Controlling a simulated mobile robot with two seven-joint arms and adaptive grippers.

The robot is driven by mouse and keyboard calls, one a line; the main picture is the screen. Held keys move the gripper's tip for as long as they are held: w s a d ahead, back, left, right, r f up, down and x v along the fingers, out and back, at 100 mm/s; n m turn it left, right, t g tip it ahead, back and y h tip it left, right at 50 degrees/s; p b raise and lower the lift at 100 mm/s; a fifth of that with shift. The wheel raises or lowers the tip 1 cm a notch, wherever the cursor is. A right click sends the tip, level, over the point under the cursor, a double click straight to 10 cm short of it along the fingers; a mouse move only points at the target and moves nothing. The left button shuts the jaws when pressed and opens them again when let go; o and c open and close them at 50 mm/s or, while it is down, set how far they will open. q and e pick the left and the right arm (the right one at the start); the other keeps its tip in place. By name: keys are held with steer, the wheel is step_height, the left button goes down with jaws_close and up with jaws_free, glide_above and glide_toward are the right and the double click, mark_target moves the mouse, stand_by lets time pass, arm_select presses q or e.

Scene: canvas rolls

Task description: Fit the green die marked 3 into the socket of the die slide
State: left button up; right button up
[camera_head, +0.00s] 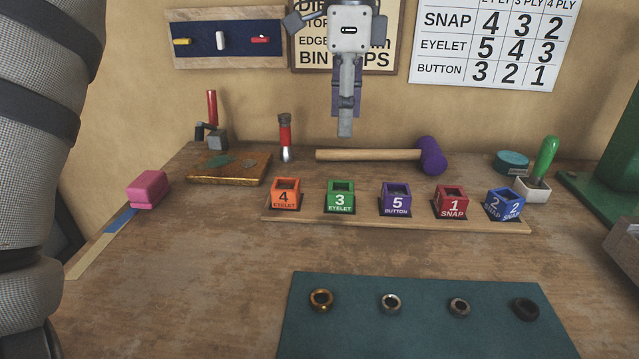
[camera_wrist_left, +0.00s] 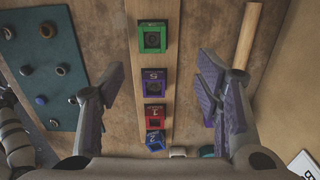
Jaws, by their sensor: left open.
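The green die marked 3 (camera_head: 340,198) stands upright on a wooden rack (camera_head: 420,219), second from the left. It also shows near the top of the left wrist view (camera_wrist_left: 153,37). My left gripper (camera_head: 345,128) hangs above and behind the rack in the head view, fingers pointing down. In the left wrist view my left gripper (camera_wrist_left: 162,72) has its fingers spread wide with nothing between them. The rack with the dice lies below the gap. I cannot make out the die slide's socket; only part of a green machine (camera_head: 612,170) shows at the right edge. My right gripper is not in view.
Orange (camera_head: 285,195), purple (camera_head: 396,197), red (camera_head: 450,203) and blue (camera_head: 504,205) dice share the rack. A mallet (camera_head: 368,155) lies behind it. A teal mat (camera_head: 420,335) with several rings lies in front. Bare table lies left of the mat.

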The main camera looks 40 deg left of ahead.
mark_target(341, 183)
arm_select(q)
steer(key=f, duration=0.8)
steer(key=s+f, duration=0.1)
steer(key=f, duration=0.3)
steer(key=shift+d, duration=0.25)
steer(key=shift+r, duration=0.1)
jaws_close()
